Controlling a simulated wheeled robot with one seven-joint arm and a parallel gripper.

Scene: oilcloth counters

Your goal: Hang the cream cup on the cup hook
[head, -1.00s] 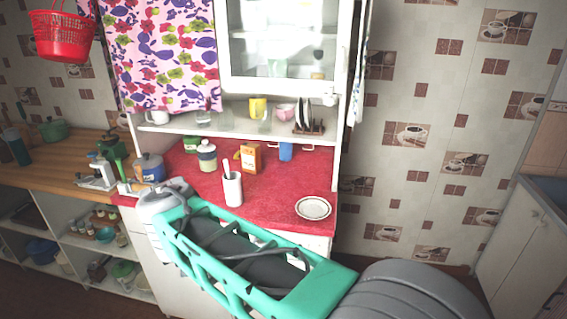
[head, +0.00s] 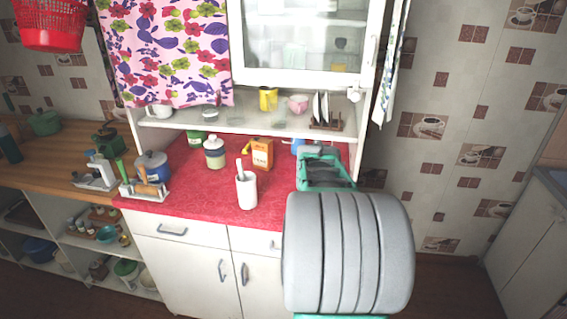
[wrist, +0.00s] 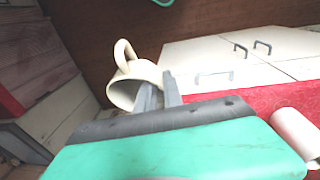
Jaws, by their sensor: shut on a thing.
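In the wrist view the cream cup (wrist: 133,85) is at the tips of my gripper (wrist: 160,88). The gripper is shut on the cup's rim or wall; which part exactly is hard to tell. The cup is tilted, its round handle pointing up in the picture and its mouth toward the lower left. I cannot make out the cup hook clearly in either view now.
The red counter (head: 207,184) holds a white utensil holder (head: 247,190), a lidded jar (head: 214,153) and an orange box (head: 261,154). Above it a shelf (head: 220,123) carries a yellow mug (head: 268,99), a pink cup (head: 298,104) and a plate rack (head: 326,122).

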